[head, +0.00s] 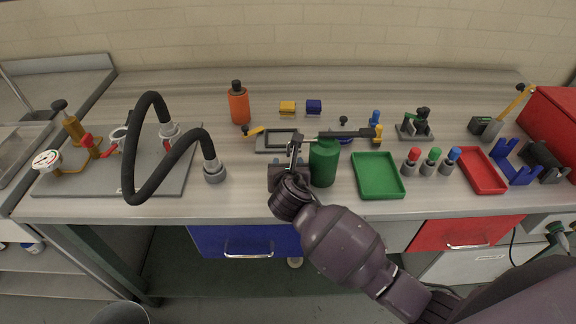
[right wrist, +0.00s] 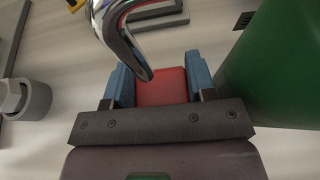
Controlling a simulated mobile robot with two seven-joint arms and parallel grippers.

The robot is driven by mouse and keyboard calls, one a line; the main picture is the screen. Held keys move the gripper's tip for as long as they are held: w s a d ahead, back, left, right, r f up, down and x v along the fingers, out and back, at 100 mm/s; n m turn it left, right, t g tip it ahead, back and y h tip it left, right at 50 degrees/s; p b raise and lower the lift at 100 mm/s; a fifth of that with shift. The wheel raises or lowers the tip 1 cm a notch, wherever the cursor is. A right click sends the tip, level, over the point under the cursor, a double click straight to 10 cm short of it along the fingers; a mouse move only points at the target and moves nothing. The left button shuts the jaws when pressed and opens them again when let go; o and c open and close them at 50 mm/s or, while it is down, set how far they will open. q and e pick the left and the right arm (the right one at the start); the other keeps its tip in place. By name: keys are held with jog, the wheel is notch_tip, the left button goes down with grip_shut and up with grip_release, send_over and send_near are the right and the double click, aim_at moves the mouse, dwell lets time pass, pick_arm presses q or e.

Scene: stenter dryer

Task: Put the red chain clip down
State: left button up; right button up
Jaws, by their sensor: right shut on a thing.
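My right gripper (head: 290,170) is low over the front of the bench, just left of a green canister (head: 323,165). In the right wrist view its two blue-grey fingers are shut on the red chain clip (right wrist: 160,90), which sits between them. In the head view the clip is hidden by the gripper. I cannot tell whether the clip touches the bench. A yellow clip (head: 287,107) and a blue clip (head: 314,106) stand at the back. My left gripper is not in view.
A bent chrome piece (right wrist: 133,38) passes close in front of the clip. The green canister (right wrist: 275,65) is close on the right. A green tray (head: 377,190) and a red tray (head: 482,172) lie further right. A black hose (head: 137,150) arches at left.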

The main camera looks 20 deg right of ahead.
jog(key=o, duration=0.9)
jog(key=shift+c, duration=0.2)
jog(key=p+v, duration=0.1)
jog(key=v, duration=1)
jog(key=shift+p, duration=0.4)
jog(key=shift+s+a+r, duration=0.1)
jog(key=shift+s+r, duration=0.15)
jog(key=shift+s, duration=0.2)
